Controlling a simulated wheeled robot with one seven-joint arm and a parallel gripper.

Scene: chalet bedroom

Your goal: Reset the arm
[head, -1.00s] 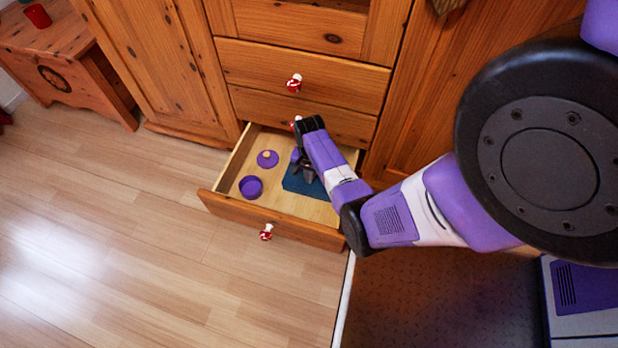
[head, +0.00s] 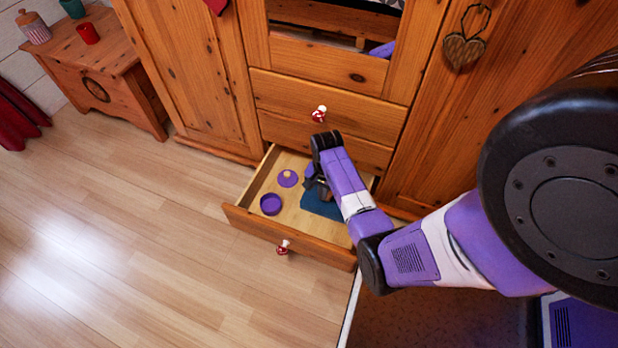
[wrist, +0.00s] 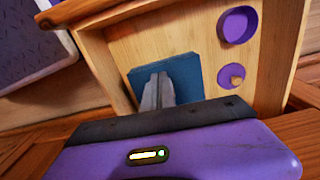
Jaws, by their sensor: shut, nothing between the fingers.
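My arm reaches from the right of the head view toward an open lower drawer (head: 290,238) of a wooden wardrobe. My gripper (head: 322,196) is above the drawer, partly hidden by my wrist. In the wrist view my gripper (wrist: 157,90) shows its fingers together with nothing between them, in front of a blue flat item (wrist: 186,74). That blue item also shows in the head view (head: 322,206), lying in the drawer on the right. Whether the fingers touch it I cannot tell.
The drawer also holds an open purple pot (head: 271,204) and a purple lid with a light knob (head: 287,178). Closed drawers with a red-and-white knob (head: 319,114) are above. A wooden chest (head: 100,70) with cups stands at far left. The floor (head: 130,240) on the left is clear.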

